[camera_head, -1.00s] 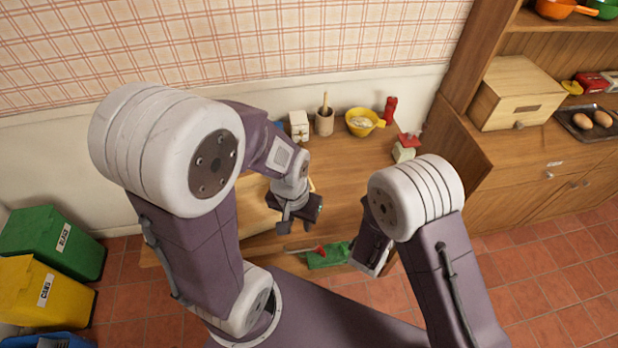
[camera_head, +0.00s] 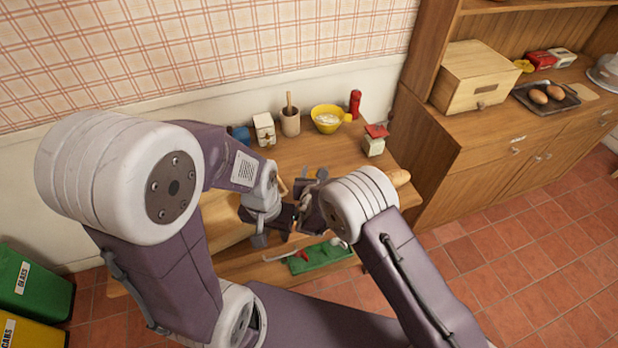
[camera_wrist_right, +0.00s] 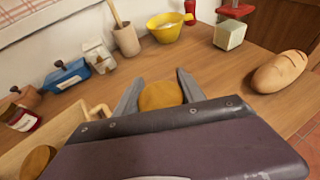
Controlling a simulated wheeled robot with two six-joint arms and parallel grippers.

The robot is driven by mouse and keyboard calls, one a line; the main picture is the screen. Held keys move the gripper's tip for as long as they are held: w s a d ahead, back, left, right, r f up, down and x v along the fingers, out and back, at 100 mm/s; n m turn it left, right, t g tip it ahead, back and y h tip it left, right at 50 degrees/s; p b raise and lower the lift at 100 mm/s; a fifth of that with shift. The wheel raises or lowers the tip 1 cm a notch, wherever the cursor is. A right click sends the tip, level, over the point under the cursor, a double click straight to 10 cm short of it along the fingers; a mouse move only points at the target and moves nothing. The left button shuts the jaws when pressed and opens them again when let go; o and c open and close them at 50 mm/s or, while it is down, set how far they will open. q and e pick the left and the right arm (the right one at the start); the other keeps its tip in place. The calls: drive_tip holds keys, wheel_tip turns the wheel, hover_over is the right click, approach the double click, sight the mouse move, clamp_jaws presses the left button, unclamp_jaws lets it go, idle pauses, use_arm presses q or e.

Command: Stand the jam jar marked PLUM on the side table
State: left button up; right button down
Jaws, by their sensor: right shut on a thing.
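My right gripper (camera_wrist_right: 158,92) is shut on a round thing with a tan top (camera_wrist_right: 160,96), seen from above in the right wrist view. It looks like a jar lid; its side and any label are hidden, so I cannot tell whether it is the PLUM jar. A red jar with a white label (camera_wrist_right: 22,120) stands at the left edge of that view, its writing too small to read. In the head view my right gripper (camera_head: 308,203) is over the wooden table (camera_head: 345,160), close to my left gripper (camera_head: 284,222). The left jaws are unclear.
A wooden tray (camera_wrist_right: 62,128) holds another tan round top (camera_wrist_right: 38,160). A blue box (camera_wrist_right: 68,76), white carton (camera_head: 264,130), utensil pot (camera_head: 290,124), yellow bowl (camera_head: 327,120) and red-topped canister (camera_head: 373,143) line the back. Bread (camera_wrist_right: 280,73) lies right. The table's middle looks clear.

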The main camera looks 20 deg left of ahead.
drive_tip(key=shift+w+a+f, duration=0.25)
drive_tip(key=shift+a, duration=0.1)
wheel_tip(320, 180, down, 4)
drive_tip(key=shift+f, duration=0.15)
drive_tip(key=c, duration=0.7)
unclamp_jaws()
